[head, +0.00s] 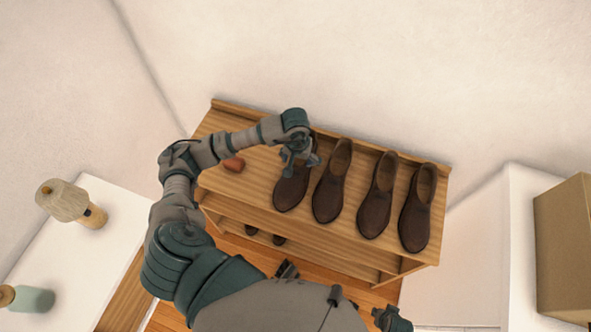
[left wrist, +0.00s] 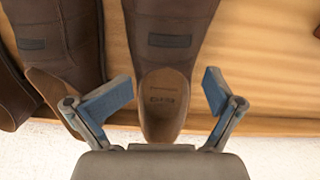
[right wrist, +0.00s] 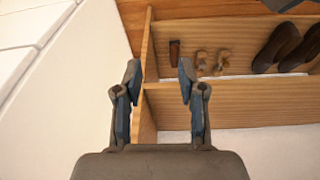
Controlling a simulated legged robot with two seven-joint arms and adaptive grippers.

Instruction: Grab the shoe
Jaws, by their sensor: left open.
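Several brown leather shoes stand in a row on the top of a wooden rack. The leftmost shoe (head: 290,191) is partly covered by my left gripper (head: 299,160), which is over its heel end. In the left wrist view that shoe (left wrist: 168,42) lies between the open fingers of my left gripper (left wrist: 158,97), with its tan insole facing the camera. I cannot tell whether the fingers touch it. Another shoe (head: 332,187) stands just to its right. My right gripper (right wrist: 158,85) is open and empty in the right wrist view, facing the rack's lower shelves.
The wooden rack (head: 255,215) has a raised back edge near the wall. A small reddish object (head: 234,164) lies on its top at left. Lower shelves hold dark shoes (right wrist: 285,45) and small items. A white surface (head: 75,262) at left holds a wooden lamp-like object (head: 62,201). A cardboard box (head: 565,250) is at right.

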